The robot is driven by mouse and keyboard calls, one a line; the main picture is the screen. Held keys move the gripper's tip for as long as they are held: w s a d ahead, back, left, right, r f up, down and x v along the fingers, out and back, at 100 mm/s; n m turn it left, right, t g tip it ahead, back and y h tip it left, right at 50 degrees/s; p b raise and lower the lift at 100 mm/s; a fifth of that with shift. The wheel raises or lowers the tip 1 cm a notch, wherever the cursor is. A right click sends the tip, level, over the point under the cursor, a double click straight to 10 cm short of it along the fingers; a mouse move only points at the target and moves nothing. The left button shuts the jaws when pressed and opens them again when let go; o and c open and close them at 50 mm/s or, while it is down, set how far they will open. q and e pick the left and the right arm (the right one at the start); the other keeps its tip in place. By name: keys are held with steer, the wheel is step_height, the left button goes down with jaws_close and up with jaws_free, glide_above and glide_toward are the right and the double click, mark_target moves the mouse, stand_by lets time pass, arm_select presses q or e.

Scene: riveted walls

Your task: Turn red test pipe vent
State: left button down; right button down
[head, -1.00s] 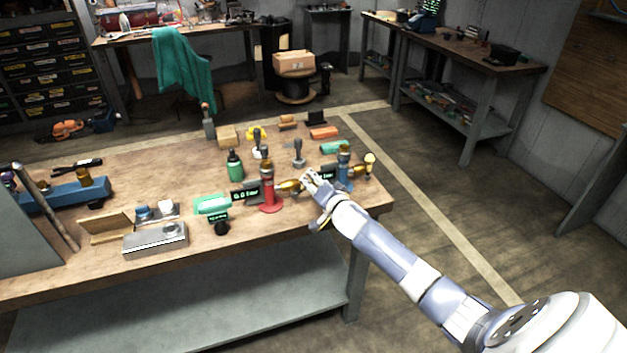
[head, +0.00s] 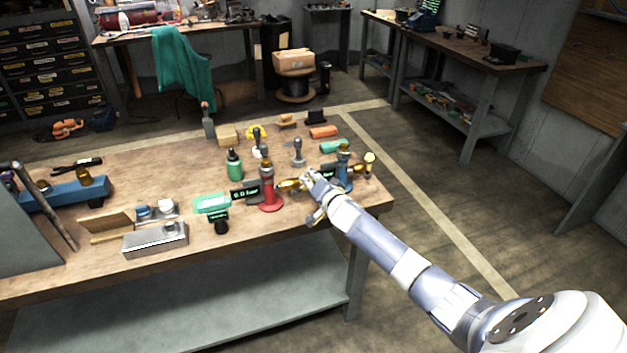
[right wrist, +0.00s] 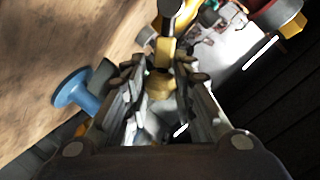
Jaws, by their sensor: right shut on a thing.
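The red test pipe (head: 269,194) stands upright near the front right of the workbench, with a brass collar near its top. A brass vent piece (head: 289,186) sticks out from its right side. My right gripper (head: 308,181) is at the outer end of this piece. In the right wrist view the gripper (right wrist: 158,92) is shut on a brass piece (right wrist: 163,60) between its fingers. Red and brass parts (right wrist: 282,14) show at the top right there. A small gauge display (head: 245,192) stands left of the red pipe. My left gripper is not in view.
A blue pipe (head: 344,172) stands close right of my right gripper, with a brass fitting (head: 369,162) beside it. A green bottle (head: 234,165), a grey handled tool (head: 298,153) and a metal box (head: 155,240) stand on the bench (head: 300,222). The floor to the right is clear.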

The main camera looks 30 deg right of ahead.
mark_target(295, 192)
steer(key=shift+w+a+r+n+h, duration=0.2)
steer(key=shift+a+r+n+h, duration=0.4)
steer(key=shift+n, duration=0.5)
steer(key=shift+w+a+r+n+b, duration=0.1)
steer(key=shift+a+r+n+b, duration=0.25)
steer(key=shift+a+n, duration=0.25)
steer(key=shift+w+a+r+n+h+b, duration=0.15)
steer(key=shift+a+n+h+b, duration=0.2)
steer(key=shift+n, duration=0.2)
steer(key=shift+a+r+n+h+b, duration=0.15)
steer(key=shift+a+n+h+b, duration=0.1)
steer(key=shift+n+b, duration=0.25)
steer(key=shift+w+a+r+n+h+b, duration=0.2)
steer(key=shift+a+n+h+b, duration=0.25)
steer(key=shift+n+b, duration=0.35)
steer(key=shift+w+a+r+n+h+b, duration=0.15)
steer(key=shift+a+n+h+b, duration=0.1)
steer(key=shift+a+n+b, duration=0.5)
steer(key=shift+s+d, duration=0.1)
steer(key=shift+d, duration=0.05)
steer(key=c, duration=1.3)
jaws_free()
